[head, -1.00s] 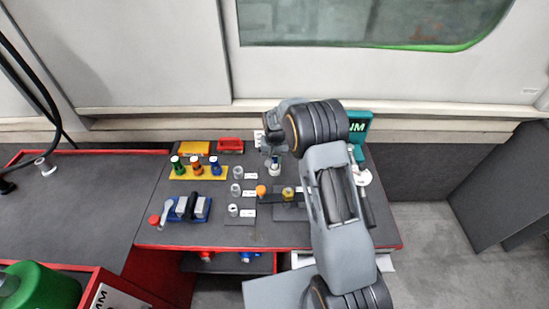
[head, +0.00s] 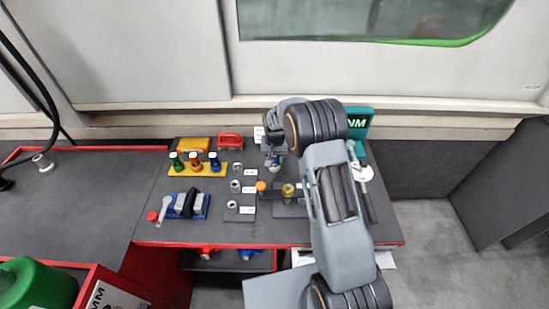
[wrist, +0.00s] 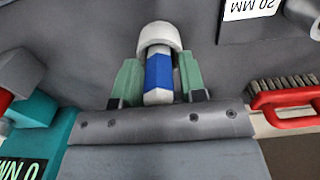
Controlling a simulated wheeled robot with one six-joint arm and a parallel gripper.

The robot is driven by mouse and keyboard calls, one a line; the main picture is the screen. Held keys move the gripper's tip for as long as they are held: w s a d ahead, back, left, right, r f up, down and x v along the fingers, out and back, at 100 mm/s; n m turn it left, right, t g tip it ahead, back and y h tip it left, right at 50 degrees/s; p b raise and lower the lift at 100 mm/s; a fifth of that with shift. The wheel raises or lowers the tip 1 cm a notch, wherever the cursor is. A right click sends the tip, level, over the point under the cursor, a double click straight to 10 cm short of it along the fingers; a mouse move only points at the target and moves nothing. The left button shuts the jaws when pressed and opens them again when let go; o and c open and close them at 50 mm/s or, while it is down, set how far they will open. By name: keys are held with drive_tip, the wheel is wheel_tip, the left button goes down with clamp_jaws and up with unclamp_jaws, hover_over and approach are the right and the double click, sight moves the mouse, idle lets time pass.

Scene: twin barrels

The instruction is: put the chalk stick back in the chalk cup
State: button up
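The chalk stick (wrist: 158,72), white with a blue band, stands between the two green finger pads of my gripper (wrist: 158,82) in the wrist view. Both pads appear to press against its sides, so the gripper is shut on it. The white chalk cup (wrist: 159,36) is right at the stick's far end. The stick's tip overlaps the cup's mouth, and I cannot tell how deep it sits inside.
A red-handled brush (wrist: 285,98) lies beside the gripper in the wrist view. On the bench are a yellow rack (head: 197,170) with coloured bottles, a blue tray (head: 187,206), metal sockets (head: 236,186) and a teal box (head: 358,121).

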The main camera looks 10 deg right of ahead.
drive_tip(key=shift+o, duration=1.2)
drive_tip(key=shift+r, duration=0.15)
wheel_tip(320, 180, up, 14)
drive_tip(key=shift+f, duration=0.2)
drive_tip(key=s+r+n+t+p, duration=0.1)
drive_tip(key=s+r, duration=0.3)
drive_tip(key=s, duration=1)
drive_tip(key=s+d+r+n+t, duration=0.1)
drive_tip(key=s+r, duration=0.3)
drive_tip(key=s, duration=0.9)
drive_tip(key=shift+s+n+t+p, duration=0.35)
drive_tip(key=shift+n+t, duration=0.15)
drive_tip(key=shift+t, duration=0.2)
